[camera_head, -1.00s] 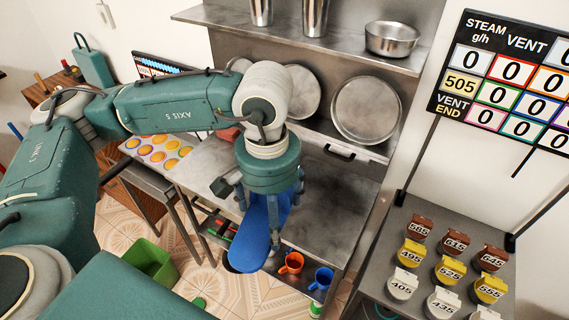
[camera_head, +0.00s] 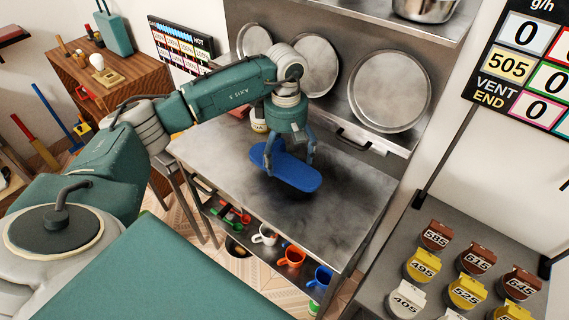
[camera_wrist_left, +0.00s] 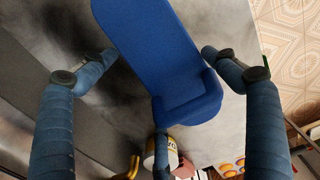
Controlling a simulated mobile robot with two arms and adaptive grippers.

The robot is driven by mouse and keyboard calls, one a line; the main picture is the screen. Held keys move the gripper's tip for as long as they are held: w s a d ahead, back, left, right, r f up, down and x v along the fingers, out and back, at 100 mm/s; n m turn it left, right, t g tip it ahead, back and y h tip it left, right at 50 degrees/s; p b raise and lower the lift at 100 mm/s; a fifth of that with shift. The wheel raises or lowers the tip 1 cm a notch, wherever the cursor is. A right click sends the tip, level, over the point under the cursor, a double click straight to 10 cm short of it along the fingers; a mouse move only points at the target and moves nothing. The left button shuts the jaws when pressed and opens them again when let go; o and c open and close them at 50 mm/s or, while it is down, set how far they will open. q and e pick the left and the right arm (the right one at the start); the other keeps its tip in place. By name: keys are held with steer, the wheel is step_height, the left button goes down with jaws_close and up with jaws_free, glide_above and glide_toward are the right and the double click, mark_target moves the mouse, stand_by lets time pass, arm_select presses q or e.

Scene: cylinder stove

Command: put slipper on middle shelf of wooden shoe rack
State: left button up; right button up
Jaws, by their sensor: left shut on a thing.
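The blue slipper (camera_head: 302,179) is in my left gripper (camera_head: 287,163), low over the metal worktop in the head view. I cannot tell whether the slipper touches the worktop. In the left wrist view the slipper (camera_wrist_left: 160,45) lies between the side fingers of the gripper (camera_wrist_left: 159,56), with a third finger at its lower end. The gripper is shut on the slipper. My right gripper is not in view. I cannot make out a wooden shoe rack for certain; a wooden cabinet (camera_head: 140,82) stands at the back left.
The metal worktop (camera_head: 345,215) is mostly bare. A lower shelf beneath it holds an orange mug (camera_head: 291,256), a white mug (camera_head: 264,235) and a blue mug (camera_head: 320,278). Round metal plates (camera_head: 389,92) stand along the back. Numbered weights (camera_head: 424,265) sit on a table at right.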

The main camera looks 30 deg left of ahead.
mark_target(286, 160)
arm_select(q)
step_height(286, 160, down, 4)
steer(key=shift+s+r+p, duration=0.15)
steer(key=shift+r+p, duration=0.05)
steer(key=shift+p, duration=0.15)
steer(key=shift+f, duration=0.4)
steer(key=shift+f, duration=0.2)
steer(key=o, duration=1.2)
steer(key=shift+r, duration=0.15)
